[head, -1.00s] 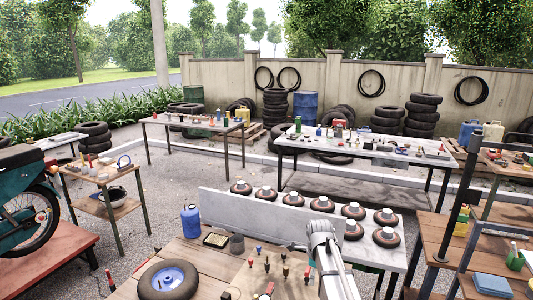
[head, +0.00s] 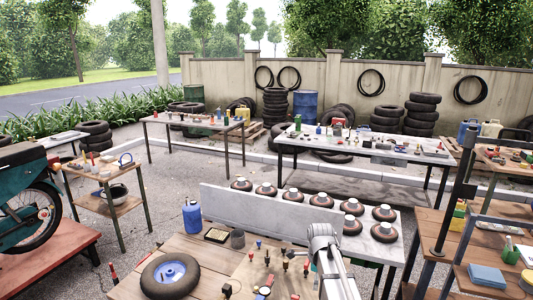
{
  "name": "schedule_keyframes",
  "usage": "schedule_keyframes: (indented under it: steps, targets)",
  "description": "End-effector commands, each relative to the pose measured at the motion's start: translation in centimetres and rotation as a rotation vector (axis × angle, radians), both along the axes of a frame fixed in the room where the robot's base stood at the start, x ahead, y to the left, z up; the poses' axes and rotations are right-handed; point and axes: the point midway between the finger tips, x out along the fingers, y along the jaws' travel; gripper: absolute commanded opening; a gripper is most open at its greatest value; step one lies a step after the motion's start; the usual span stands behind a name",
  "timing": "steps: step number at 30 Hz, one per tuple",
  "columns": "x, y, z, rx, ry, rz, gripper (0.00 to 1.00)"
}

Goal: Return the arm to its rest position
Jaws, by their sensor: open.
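My arm (head: 324,245) shows in the head view as a light grey link and rounded joint at the bottom, right of centre. It rises in front of the wooden bench (head: 200,252) and reaches up to the grey panel behind it. The gripper's fingers do not show; that end of the arm is hidden or outside the picture.
The bench holds a small wheel with a blue hub (head: 171,276), a blue can (head: 193,217) and several small fittings near my arm. The upright grey panel (head: 262,217) stands behind, with several dark discs on a table beyond. Wooden shelves (head: 432,238) stand at right.

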Motion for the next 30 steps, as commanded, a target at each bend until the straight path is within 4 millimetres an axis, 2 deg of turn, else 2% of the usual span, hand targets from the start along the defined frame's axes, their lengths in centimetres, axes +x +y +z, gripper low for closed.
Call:
schedule_keyframes:
  steps: [8, 30]
  targets:
    - [-2.7, -0.1, -1.1, -0.001, -0.001, 0.232, 1.0]
    - [-13.2, -0.3, -4.9, -0.004, -0.005, 1.295, 1.0]
